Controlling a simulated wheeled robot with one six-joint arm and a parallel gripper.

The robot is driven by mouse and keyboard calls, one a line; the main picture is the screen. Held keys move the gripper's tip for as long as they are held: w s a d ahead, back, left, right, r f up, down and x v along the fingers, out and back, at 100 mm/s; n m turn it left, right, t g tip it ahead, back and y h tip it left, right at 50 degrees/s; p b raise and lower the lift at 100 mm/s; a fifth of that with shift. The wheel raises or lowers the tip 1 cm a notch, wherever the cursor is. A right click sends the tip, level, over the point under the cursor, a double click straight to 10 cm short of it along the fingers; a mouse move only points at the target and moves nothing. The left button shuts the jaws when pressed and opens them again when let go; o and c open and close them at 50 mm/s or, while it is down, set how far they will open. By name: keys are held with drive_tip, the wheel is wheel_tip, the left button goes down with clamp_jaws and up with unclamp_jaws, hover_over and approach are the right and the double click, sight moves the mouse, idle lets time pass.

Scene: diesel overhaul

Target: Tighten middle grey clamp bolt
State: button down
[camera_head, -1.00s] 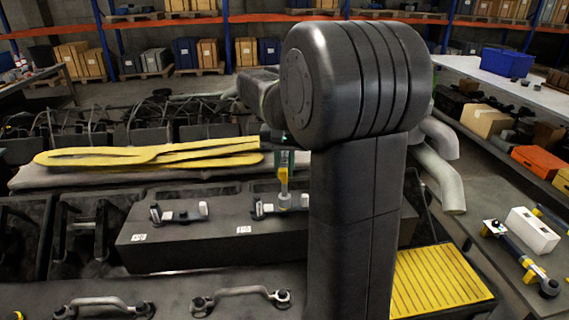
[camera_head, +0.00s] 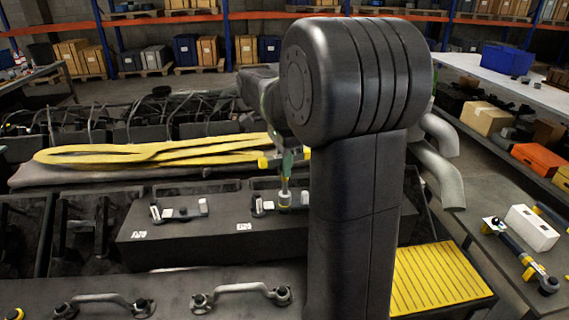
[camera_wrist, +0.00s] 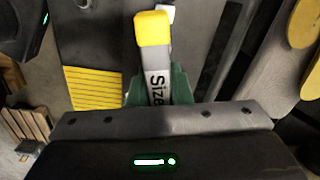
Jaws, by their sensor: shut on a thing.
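My gripper (camera_head: 284,152) is shut on a tool (camera_head: 285,185) with a grey shaft and yellow handle ends. The tool stands upright, its lower end at the right end of a clamp (camera_head: 262,207) on the dark block. Whether it sits on a bolt there is hidden. In the wrist view, my gripper (camera_wrist: 158,92) has green fingers on both sides of the tool's grey bar (camera_wrist: 157,72), which is lettered "Size" and has a yellow end. Another clamp (camera_head: 180,212), with pale upright ends, lies on the block to the left. My arm hides the block further right.
Curved metal handles (camera_head: 245,290) lie on the front cover. A yellow ribbed step (camera_head: 435,280) is at the right. A bench at far right holds a white box (camera_head: 532,228) and a blue-yellow tool (camera_head: 522,258). Yellow straps (camera_head: 110,157) lie behind the block.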

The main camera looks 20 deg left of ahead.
drive_tip(key=m, duration=0.6)
drive_tip(key=shift+m, duration=0.4)
drive_tip(key=m, duration=0.5)
